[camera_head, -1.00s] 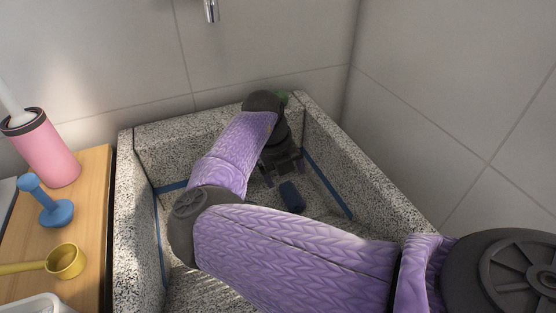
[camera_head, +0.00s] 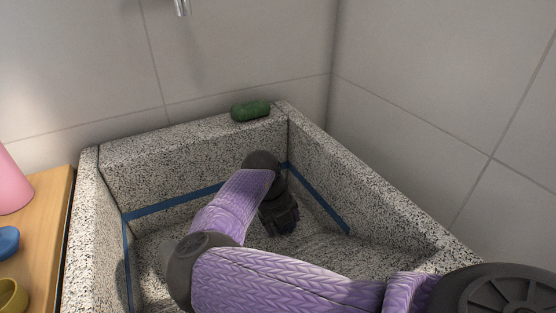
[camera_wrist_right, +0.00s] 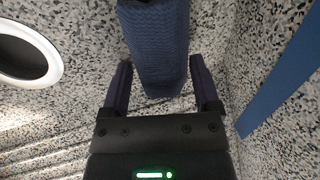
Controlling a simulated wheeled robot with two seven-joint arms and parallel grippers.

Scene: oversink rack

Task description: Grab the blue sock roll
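The blue sock roll (camera_wrist_right: 156,45) is a dark blue, ribbed, oblong bundle lying on the speckled sink floor in the right wrist view. My right gripper (camera_wrist_right: 160,65) is open, with one dark finger on each side of the roll's near end. Gaps show between the fingers and the roll. In the head view my right gripper (camera_head: 281,222) points down inside the sink and mostly hides the roll. My left gripper is in neither view.
The deep speckled stone sink (camera_head: 190,143) has a blue stripe around its inner walls. A green roll (camera_head: 250,110) lies on its back rim. A round drain (camera_wrist_right: 25,52) is left of the roll. A wooden counter (camera_head: 45,235) with a pink container (camera_head: 12,185) is at left.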

